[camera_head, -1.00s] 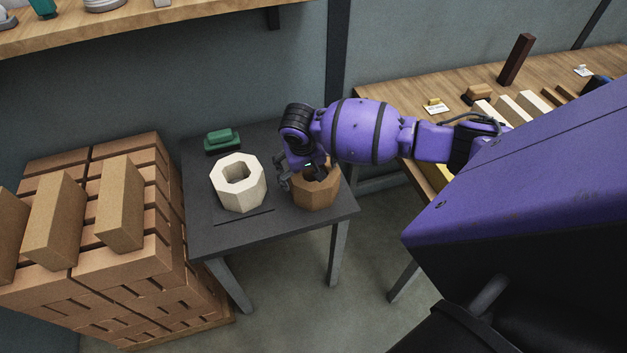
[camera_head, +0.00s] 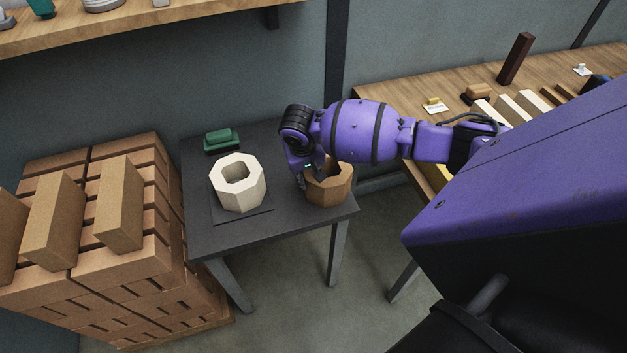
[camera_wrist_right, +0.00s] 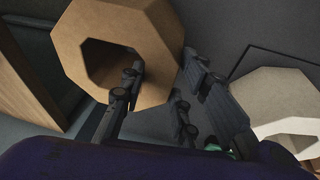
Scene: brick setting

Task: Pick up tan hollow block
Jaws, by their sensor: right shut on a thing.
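The tan hollow block (camera_head: 330,191) is an octagonal ring standing near the right front edge of the dark table. My right gripper (camera_head: 310,175) is shut on the block's wall on the side towards the white block. In the right wrist view my right gripper (camera_wrist_right: 163,65) has one finger inside the hole and the other outside. The block appears upright and at table level; any gap beneath it cannot be told. My left gripper is not in view.
A white hollow block (camera_head: 251,193) stands on a dark mat to the left on the same table (camera_head: 285,225). A green object (camera_head: 222,141) lies behind it. Stacked brown bricks (camera_head: 120,262) stand at the left. A wooden bench (camera_head: 400,90) with loose pieces is at the right.

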